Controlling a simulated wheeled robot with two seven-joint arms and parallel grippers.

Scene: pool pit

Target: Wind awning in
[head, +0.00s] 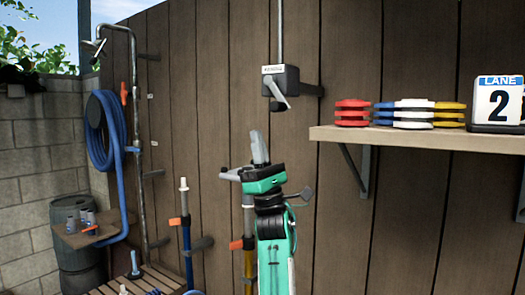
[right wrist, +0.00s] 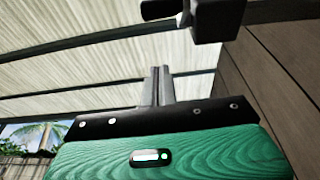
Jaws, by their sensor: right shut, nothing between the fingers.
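A dark grey winder box (head: 284,84) with a small label is fixed to the wooden wall in the head view, on a thin vertical rod. Its light grey crank handle (head: 276,92) slants down across its lower front. The box (right wrist: 212,18) also shows at the top of the right wrist view, with the dark handle end (right wrist: 160,9) to its left. A cream ribbed canopy (right wrist: 90,62) with dark bars spans overhead there. My right gripper (head: 258,136) points up below the box, apart from the handle. Its fingers (right wrist: 158,74) are shut and empty. My left gripper is out of view.
A wooden shelf (head: 430,139) on brackets is at right, holding coloured discs (head: 402,113) and a lane 2 sign (head: 497,103). A blue hose (head: 104,135) and shower pipe stand at left. Poles (head: 186,235) stand along the wall behind my arm.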

